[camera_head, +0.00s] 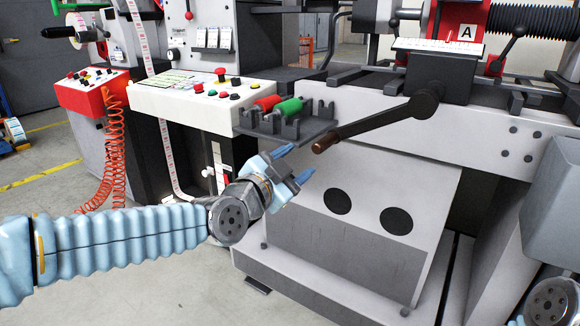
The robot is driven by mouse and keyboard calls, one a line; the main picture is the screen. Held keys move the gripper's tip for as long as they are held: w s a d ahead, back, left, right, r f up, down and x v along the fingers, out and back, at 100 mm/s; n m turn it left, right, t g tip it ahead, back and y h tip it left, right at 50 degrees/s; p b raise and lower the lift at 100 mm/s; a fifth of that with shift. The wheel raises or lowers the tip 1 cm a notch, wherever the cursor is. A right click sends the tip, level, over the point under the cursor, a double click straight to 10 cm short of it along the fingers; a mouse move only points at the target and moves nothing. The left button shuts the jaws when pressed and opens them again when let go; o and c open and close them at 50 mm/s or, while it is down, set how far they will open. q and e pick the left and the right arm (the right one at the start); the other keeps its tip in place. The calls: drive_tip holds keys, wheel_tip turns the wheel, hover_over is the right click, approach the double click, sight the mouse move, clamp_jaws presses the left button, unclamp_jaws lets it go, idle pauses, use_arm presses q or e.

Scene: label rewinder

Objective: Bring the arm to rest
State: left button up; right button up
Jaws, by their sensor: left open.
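My left arm comes in from the left in a light blue ribbed sleeve. My left gripper (294,164) is open and empty, its two blue fingers apart, in front of the machine's light grey panel. It is just below a small dark rack (290,128).
A dark crank lever (375,122) sticks out right of the rack, close to my left gripper. A white control panel (195,101) with buttons and a red control box (93,91) with a coiled orange cable (115,150) stand to the left. Bare floor lies at the lower left.

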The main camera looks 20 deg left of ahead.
use_arm(q)
drive_tip(key=shift+s+a, duration=0.25)
drive_tip(key=shift+s, duration=0.45)
wheel_tip(320, 180, down, 34)
drive_tip(key=d+n+g+y, duration=0.2)
drive_tip(key=n+g, duration=0.3)
drive_tip(key=g, duration=0.3)
drive_tip(key=s+d+f+n+g, duration=0.2)
drive_tip(key=s+f+n+g, duration=0.5)
drive_tip(key=s+f, duration=1.4)
wheel_tip(320, 180, down, 2)
drive_tip(key=shift+d+f+n+g+h, duration=0.2)
drive_tip(key=shift+d+n+g+h, duration=0.15)
drive_tip(key=shift+g, duration=0.45)
drive_tip(key=shift+a, duration=0.1)
